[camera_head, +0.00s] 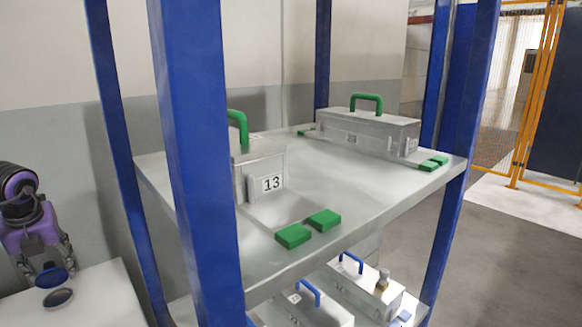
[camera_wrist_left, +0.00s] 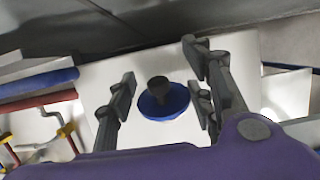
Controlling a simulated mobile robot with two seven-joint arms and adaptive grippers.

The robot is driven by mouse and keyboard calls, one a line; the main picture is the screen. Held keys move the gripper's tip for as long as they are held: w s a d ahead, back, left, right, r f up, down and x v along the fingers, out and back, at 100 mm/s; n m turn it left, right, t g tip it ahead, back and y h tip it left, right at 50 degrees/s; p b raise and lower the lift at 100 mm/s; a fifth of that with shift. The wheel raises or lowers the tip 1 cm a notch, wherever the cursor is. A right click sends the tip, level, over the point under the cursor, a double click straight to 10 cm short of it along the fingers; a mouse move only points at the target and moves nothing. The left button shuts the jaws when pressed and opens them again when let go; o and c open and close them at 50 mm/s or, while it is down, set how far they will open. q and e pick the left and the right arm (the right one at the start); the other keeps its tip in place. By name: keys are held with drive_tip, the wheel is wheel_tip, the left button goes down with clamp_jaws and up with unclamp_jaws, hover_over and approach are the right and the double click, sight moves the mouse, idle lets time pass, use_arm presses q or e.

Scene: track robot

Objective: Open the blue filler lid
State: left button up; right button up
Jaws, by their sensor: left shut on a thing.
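The blue filler lid (camera_head: 55,277) is a small round disc at the lower left of the head view, just below my left gripper (camera_head: 47,269). Right below it on the white surface is a dark round disc or opening (camera_head: 58,298); I cannot tell how far apart the two are. In the left wrist view the blue lid (camera_wrist_left: 179,101) has a dark knob (camera_wrist_left: 159,87) in its middle. The fingers of my left gripper (camera_wrist_left: 164,88) stand on both sides of it, shut on the lid; the contact itself is not clear. My right gripper is not in view.
A blue-framed rack stands right of my left arm. Its metal shelf (camera_head: 340,185) carries green-handled boxes, one (camera_head: 262,178) marked 13. Blue-handled boxes (camera_head: 312,310) sit lower. The white surface (camera_head: 105,295) around the lid is largely clear. Red and yellow pipes (camera_wrist_left: 68,135) show in the wrist view.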

use_arm(q)
drive_tip(key=shift+s+a+f, duration=0.15)
drive_tip(key=shift+a+f, duration=0.05)
drive_tip(key=shift+a, duration=0.05)
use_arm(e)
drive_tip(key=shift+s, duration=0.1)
use_arm(q)
drive_tip(key=shift+w+a+f, duration=0.15)
drive_tip(key=shift+w+a, duration=0.25)
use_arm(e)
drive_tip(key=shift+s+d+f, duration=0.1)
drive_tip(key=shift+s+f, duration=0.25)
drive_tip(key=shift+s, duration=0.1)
use_arm(q)
drive_tip(key=shift+w, duration=0.1)
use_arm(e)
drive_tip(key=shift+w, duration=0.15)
